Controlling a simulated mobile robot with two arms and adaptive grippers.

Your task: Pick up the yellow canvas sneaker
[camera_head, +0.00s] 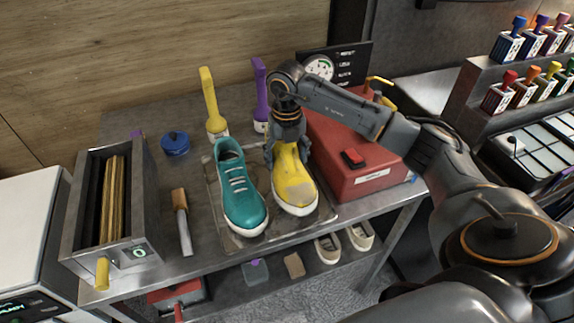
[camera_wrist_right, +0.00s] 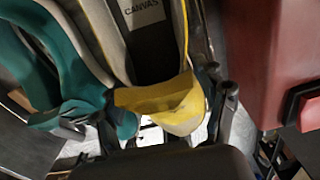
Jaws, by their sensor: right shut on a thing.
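The yellow canvas sneaker (camera_head: 293,186) stands on a metal tray (camera_head: 226,232) in the head view, toe toward me, with a worn patch on its toe. My right gripper (camera_head: 287,150) comes down over its heel end and is shut on it. In the right wrist view the yellow heel (camera_wrist_right: 165,105) sits between the fingers of my right gripper (camera_wrist_right: 170,120), and a "CANVAS" label shows inside the shoe. I cannot tell whether the sole is clear of the tray. My left gripper is not in view.
A teal sneaker (camera_head: 238,187) stands close at the left of the yellow one. A red box (camera_head: 352,165) is close at the right. Yellow (camera_head: 211,103) and purple (camera_head: 260,92) handled brushes stand behind. A metal bin (camera_head: 72,215) is at the left.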

